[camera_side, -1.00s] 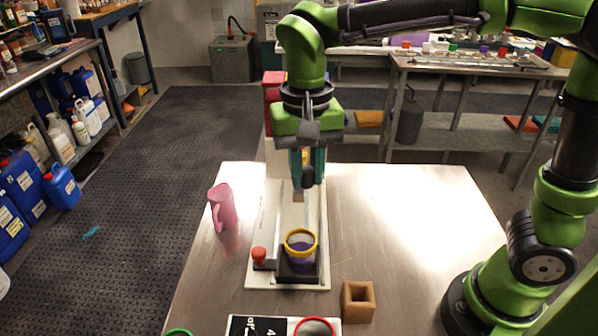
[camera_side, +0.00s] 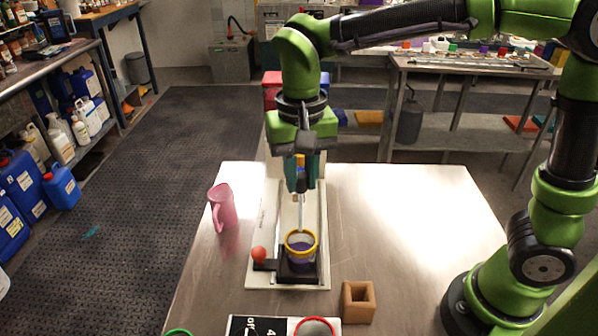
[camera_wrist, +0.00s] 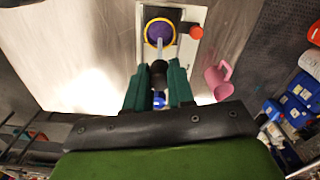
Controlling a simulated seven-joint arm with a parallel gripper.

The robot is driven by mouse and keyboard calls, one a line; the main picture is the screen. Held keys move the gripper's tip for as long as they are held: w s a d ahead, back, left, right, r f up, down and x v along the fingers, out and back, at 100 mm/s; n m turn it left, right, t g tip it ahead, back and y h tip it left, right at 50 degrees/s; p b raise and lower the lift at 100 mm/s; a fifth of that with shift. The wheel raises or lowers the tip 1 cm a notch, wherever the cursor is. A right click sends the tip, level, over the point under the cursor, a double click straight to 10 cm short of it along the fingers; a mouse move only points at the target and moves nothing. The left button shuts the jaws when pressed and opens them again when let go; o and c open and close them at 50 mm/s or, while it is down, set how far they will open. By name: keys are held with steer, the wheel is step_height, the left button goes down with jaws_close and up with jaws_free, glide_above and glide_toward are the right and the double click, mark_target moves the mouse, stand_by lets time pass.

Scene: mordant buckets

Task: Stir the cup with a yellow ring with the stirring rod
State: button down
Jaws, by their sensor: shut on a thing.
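The cup with a yellow ring (camera_side: 301,257) stands upright on the black plate of a white stand and holds something purple. It also shows in the wrist view (camera_wrist: 152,33). My gripper (camera_side: 302,184) is above and behind the cup, shut on the stirring rod (camera_side: 301,212). The rod has a dark grip with a yellow and blue top, and its pale shaft points down to the cup. In the wrist view the rod (camera_wrist: 160,50) reaches over the ring between my fingers (camera_wrist: 158,82). How deep its tip is inside the cup I cannot tell.
A red knob (camera_side: 259,254) on a black lever is left of the cup. A pink mug (camera_side: 222,208) stands further left. A brown square holder (camera_side: 358,301) is at front right. A red-rimmed cup (camera_side: 315,328) and a green-rimmed one are at the front edge. The table's right side is clear.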

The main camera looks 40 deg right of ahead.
mark_target(301, 213)
steer(key=shift+f, duration=4.2)
